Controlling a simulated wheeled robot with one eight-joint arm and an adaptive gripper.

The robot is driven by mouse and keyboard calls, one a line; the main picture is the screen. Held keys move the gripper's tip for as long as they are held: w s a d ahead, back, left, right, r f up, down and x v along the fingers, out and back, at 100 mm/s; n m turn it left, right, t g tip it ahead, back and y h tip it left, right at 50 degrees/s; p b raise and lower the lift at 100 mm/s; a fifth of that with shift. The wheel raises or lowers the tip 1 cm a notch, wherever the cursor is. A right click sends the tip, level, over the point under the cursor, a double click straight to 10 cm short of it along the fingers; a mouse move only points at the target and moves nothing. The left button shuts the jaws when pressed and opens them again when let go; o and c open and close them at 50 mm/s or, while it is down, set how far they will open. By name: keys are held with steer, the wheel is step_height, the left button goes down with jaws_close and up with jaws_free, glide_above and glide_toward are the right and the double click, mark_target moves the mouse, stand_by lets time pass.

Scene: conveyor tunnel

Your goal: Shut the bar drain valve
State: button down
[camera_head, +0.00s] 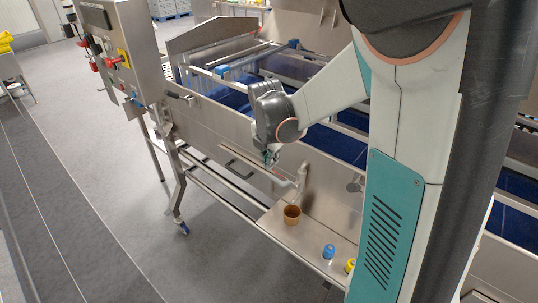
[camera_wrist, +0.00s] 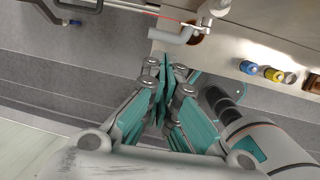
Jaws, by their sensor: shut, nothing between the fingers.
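The drain valve (camera_head: 301,176) is a pale fitting low on the steel side of the conveyor machine. In the wrist view the valve body (camera_wrist: 214,9) is at the top edge, partly cut off. Its grey bent outlet pipe (camera_wrist: 172,36) points left, and a thin red line runs beside it. I cannot tell the lever's position clearly. My gripper (camera_head: 270,158) is just left of and above the valve in the head view. In the wrist view my gripper (camera_wrist: 166,76) has its teal fingers together and empty, apart from the pipe.
A brown cup (camera_head: 292,215) stands on the steel shelf (camera_head: 312,236) below the valve. Blue-capped (camera_head: 329,251) and yellow-capped (camera_head: 350,265) containers stand to its right. A dark bar handle (camera_head: 245,163) is on the panel at left. A control box (camera_head: 120,45) stands farther left.

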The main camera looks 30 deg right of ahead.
steer(key=b+x, duration=0.1)
steer(key=x, duration=0.8)
steer(key=shift+s+f, duration=0.1)
steer(key=shift+b+x, duration=0.8)
steer(key=shift+b, duration=0.15)
steer(key=shift+a, duration=0.2)
steer(key=w+p+v, duration=0.2)
steer(key=p+v, duration=0.1)
steer(key=v, duration=1.1)
steer(key=shift+p, duration=0.35)
